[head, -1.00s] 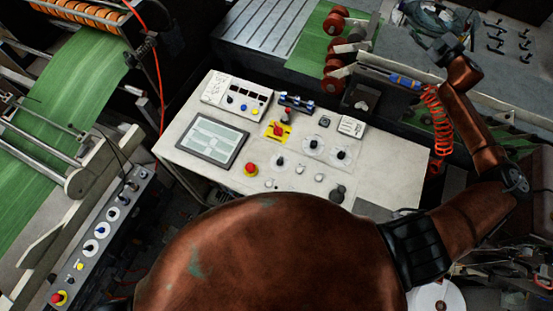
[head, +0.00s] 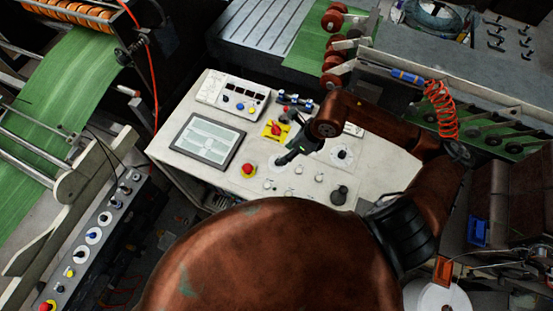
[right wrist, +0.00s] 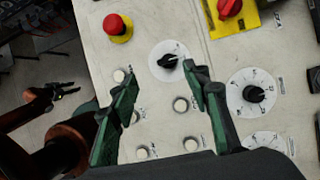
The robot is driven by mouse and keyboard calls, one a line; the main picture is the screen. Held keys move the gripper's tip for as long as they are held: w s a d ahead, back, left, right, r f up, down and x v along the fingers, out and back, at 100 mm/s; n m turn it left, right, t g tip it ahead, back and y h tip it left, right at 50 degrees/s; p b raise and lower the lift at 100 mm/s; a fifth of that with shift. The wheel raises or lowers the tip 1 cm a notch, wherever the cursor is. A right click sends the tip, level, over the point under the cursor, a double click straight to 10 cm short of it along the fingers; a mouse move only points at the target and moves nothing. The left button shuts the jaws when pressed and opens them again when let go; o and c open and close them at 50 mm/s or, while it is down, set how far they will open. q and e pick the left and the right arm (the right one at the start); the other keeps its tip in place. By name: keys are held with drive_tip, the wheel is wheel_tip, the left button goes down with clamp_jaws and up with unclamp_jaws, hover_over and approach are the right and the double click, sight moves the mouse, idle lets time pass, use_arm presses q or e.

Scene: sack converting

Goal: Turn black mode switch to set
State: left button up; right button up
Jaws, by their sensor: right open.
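A black knob on a round white dial plate (right wrist: 168,61) sits between the red mushroom button and the yellow-backed switch in the right wrist view. Its pointer is tilted toward the upper right. My right gripper (right wrist: 164,82) is open, its green-faced fingers on either side of the view just below this knob, with nothing between them. In the head view the right gripper (head: 285,157) is over the panel and largely covers this dial. A second black knob (right wrist: 254,94) on a white dial lies to the right. My left gripper (right wrist: 67,90) shows small at the left; its jaws are unclear.
The red mushroom button (head: 249,169) and the red switch on yellow (head: 276,130) are close to the right gripper. Several small white push buttons (right wrist: 181,104) lie below the dial. A screen (head: 207,140) fills the panel's left. Another black-knobbed dial (head: 342,155) is at right.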

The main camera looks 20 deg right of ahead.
drive_tip(key=shift+n+h, duration=0.3)
drive_tip(key=shift+h, duration=0.1)
drive_tip(key=x, duration=0.2)
drive_tip(key=p+x, duration=0.1)
drive_tip(key=x, duration=0.5)
drive_tip(key=shift+w+d+f, duration=0.15)
drive_tip(key=shift+d+f, duration=0.05)
drive_tip(key=shift+d, duration=0.1)
drive_tip(key=shift+c, duration=0.4)
drive_tip(key=c, duration=1.1)
